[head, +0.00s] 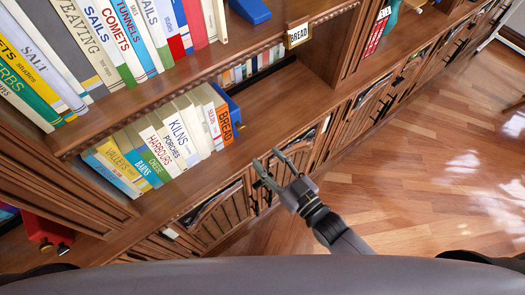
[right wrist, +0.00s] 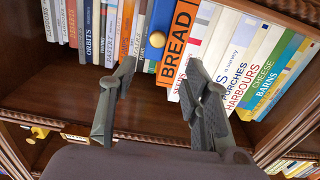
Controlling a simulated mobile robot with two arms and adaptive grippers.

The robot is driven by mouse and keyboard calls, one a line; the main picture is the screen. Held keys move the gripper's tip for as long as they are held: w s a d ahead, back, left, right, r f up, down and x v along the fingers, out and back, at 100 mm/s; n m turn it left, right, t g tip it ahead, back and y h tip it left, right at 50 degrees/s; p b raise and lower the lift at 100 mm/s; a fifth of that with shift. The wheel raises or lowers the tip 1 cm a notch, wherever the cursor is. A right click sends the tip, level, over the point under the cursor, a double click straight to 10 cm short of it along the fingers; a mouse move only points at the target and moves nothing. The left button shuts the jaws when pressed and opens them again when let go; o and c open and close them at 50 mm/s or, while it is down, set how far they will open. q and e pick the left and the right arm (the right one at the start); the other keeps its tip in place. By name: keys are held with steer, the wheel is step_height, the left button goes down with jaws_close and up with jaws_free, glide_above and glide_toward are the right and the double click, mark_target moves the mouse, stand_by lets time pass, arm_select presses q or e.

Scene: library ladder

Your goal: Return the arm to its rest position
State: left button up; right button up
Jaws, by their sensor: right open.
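My right gripper (head: 268,160) is open and empty in front of the lower shelf edge in the head view. Its two fingers also show, spread apart, in the right wrist view (right wrist: 160,70). Behind them stands the orange BREAD book (right wrist: 178,42). That book (head: 224,124) is upright at the right end of the lower row in the head view, apart from the gripper. A blue bookend (head: 232,103) is beside it; its round gold knob (right wrist: 152,67) shows between the fingers in the wrist view. My left gripper is not in view.
The wooden bookcase has a lower shelf (head: 262,112) with bare board right of the bookend. A BREAD label (head: 298,35) hangs at the upper shelf edge. Carved cabinet doors (head: 222,217) are below. A red object (head: 42,228) sits lower left. Wooden floor (head: 430,170) is open on the right.

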steer(key=shift+d, duration=0.1)
stand_by(0.5)
steer(key=s+d+f+m+g+h+b, duration=0.15)
steer(key=d+f, duration=0.25)
steer(key=f, duration=0.6)
steer(key=s+d+f+g+h, duration=0.25)
steer(key=d+f, duration=0.25)
steer(key=f, duration=0.6)
steer(key=s+d+f+m+g+h+b, duration=0.1)
steer(key=s+d+f+g+h, duration=0.2)
steer(key=f, duration=0.7)
steer(key=s+d+f+g+h, duration=0.1)
steer(key=s+d+f+g, duration=0.1)
steer(key=s+f, duration=0.3)
steer(key=s+d+f+m+g+h+b, duration=0.1)
steer(key=s+f, duration=0.5)
steer(key=s, duration=0.6)
steer(key=s+d+f+m+g+h+b, duration=0.1)
steer(key=s+d+f+g, duration=0.2)
steer(key=s, duration=0.6)
step_height(320, 180, down, 3)
steer(key=shift+d+r+g+h, duration=0.1)
steer(key=shift+d+g+h, duration=0.2)
steer(key=shift+d, duration=0.75)
